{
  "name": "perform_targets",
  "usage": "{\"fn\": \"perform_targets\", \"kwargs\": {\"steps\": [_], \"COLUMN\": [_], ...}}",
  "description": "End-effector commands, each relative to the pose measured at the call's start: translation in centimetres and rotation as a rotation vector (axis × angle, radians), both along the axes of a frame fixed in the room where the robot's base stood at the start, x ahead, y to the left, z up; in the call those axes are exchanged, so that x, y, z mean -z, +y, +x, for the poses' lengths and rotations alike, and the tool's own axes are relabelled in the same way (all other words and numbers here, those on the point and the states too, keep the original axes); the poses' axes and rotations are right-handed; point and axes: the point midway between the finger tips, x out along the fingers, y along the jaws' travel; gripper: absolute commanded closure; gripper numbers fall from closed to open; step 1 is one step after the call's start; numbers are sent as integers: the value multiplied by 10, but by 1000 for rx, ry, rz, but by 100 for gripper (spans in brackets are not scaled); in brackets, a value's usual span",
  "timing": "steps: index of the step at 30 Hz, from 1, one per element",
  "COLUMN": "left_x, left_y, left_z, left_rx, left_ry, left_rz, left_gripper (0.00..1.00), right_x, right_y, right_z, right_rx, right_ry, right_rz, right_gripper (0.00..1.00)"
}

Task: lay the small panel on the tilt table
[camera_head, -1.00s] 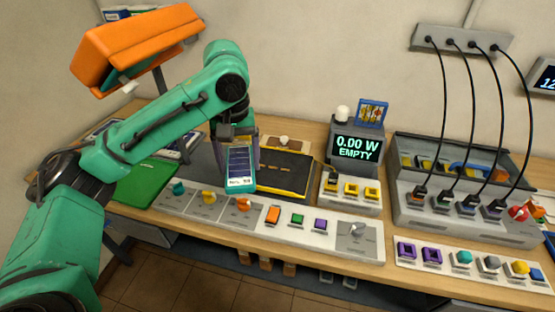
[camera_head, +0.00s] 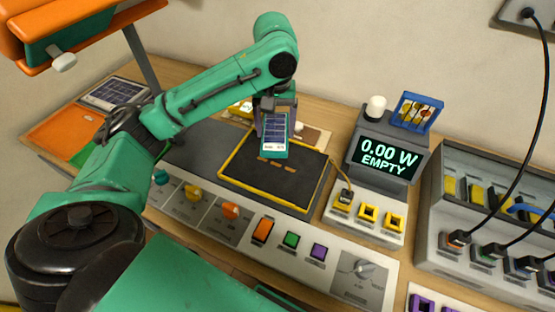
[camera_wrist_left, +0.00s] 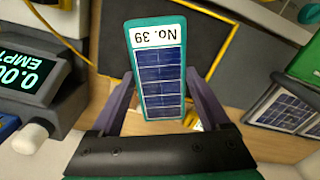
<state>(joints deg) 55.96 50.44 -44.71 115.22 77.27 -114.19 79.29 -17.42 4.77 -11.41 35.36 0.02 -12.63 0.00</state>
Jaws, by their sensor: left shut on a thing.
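The small panel (camera_head: 275,134) is a narrow dark-blue solar panel with a teal frame and a white label. My left gripper (camera_head: 274,118) is shut on it and holds it tilted over the far part of the tilt table (camera_head: 236,177), a black plate with a yellow edge. The left wrist view shows the panel (camera_wrist_left: 160,70) between the two purple fingers of the gripper (camera_wrist_left: 163,95), with the label "No. 39". I cannot tell whether the panel's lower end touches the plate. The display (camera_head: 388,157) reads "0.00 W EMPTY". My right gripper is not in view.
A row of switches and knobs (camera_head: 290,240) runs along the front edge. A yellow plug and sockets (camera_head: 365,213) sit right of the tilt table. A larger panel (camera_head: 115,93) lies at the back left. An orange lamp (camera_head: 90,15) on a post stands at upper left.

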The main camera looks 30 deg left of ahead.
Motion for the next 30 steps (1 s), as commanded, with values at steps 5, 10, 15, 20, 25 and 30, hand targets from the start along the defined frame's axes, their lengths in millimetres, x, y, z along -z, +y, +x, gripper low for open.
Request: {"fn": "perform_targets", "kwargs": {"steps": [5,10,15,20,25,30], "left_x": [55,83,114,119,120,120], "left_y": [1,1,0,0,0,0], "left_z": [0,0,1,1,1,1], "left_rx": [0,-1,0,2,1,1], "left_ry": [3,1,0,-3,-1,-2], "left_rz": [2,2,1,1,0,1], "left_gripper": [86,86,86,86,17,0], "right_x": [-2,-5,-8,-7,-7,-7], "right_y": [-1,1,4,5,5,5], "right_z": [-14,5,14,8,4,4], "right_rx": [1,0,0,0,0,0], "right_ry": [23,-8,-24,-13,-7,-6], "right_rz": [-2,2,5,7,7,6], "right_gripper": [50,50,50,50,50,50]}}
